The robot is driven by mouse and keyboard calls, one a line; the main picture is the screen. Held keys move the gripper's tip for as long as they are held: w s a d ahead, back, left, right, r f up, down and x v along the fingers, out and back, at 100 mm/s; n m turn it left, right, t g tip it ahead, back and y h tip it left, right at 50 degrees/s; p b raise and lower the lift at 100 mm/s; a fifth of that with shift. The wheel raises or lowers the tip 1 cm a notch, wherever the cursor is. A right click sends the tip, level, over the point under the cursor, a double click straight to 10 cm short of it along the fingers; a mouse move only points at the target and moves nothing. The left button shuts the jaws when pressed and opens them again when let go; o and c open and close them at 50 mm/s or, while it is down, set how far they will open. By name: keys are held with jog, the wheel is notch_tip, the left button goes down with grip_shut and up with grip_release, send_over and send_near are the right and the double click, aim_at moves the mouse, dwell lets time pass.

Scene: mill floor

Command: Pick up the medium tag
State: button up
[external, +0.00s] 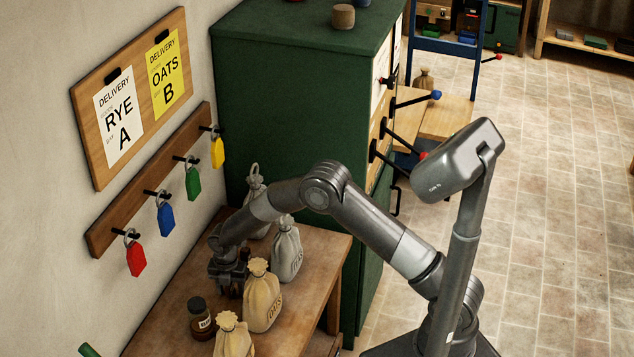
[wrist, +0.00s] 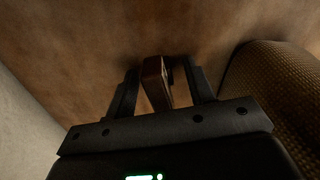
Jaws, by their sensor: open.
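A narrow reddish-brown block-like thing (wrist: 155,88) stands between the fingers of my gripper (wrist: 161,74) in the wrist view; I cannot tell for sure whether it is the medium tag. My gripper (external: 230,284) is open and low over the wooden table in the external view, pointing down behind the oats sack. The fingers are on either side of the brown thing, with a slim gap visible at the right finger. Coloured tags hang on the wall rack: red (external: 136,259), blue (external: 166,219), green (external: 193,184) and yellow (external: 217,153). None is marked medium.
The table (external: 165,335) holds an oats sack (external: 262,297), a grey sack (external: 286,250), another sack (external: 233,336) and a dark jar (external: 201,319). A woven sack (wrist: 270,100) is close to the right finger. A green cabinet (external: 290,110) stands behind; the wall is at left.

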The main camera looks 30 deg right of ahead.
jog(key=shift+f, duration=0.15)
jog(key=shift+c, duration=0.2)
jog(key=c, duration=1)
